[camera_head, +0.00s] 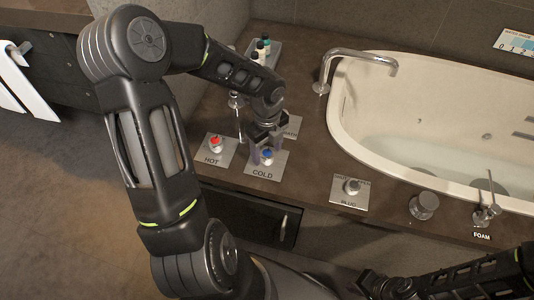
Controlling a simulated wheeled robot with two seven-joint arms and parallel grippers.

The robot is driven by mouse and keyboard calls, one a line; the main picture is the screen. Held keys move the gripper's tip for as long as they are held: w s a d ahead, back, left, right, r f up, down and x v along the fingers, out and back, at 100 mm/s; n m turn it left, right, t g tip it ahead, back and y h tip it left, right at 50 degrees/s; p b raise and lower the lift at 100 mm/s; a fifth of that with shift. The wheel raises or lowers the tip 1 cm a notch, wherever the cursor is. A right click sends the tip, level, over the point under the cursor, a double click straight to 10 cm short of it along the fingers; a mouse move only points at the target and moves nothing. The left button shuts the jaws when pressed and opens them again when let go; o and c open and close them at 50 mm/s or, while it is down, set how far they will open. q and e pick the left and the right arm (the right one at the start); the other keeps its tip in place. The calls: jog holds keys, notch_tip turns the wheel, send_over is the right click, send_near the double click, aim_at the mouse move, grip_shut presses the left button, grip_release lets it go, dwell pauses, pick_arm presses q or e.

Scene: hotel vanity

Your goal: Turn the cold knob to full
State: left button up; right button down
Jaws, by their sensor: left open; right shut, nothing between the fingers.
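The cold knob (267,157) has a blue cap and stands on a light plate marked COLD (263,173) on the brown counter. My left gripper (266,150) points down over the cold knob, open, with its fingers around or just beside the knob; I cannot tell if they touch it. The fingers and wrist hide part of the knob and its pointer. My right gripper (390,287) is low at the bottom right, in front of the counter, shut and empty, away from the knob.
The red-capped hot knob (216,144) stands just left of the cold knob. A bath tub (440,115) with a metal spout (355,54) lies right. A plug knob (351,187), a round metal knob (424,205) and a foam lever (488,214) line the front. Bottles (262,48) stand behind.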

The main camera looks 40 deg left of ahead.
pick_arm(q)
jog(key=shift+f, duration=0.6)
grip_shut()
dwell(0.3)
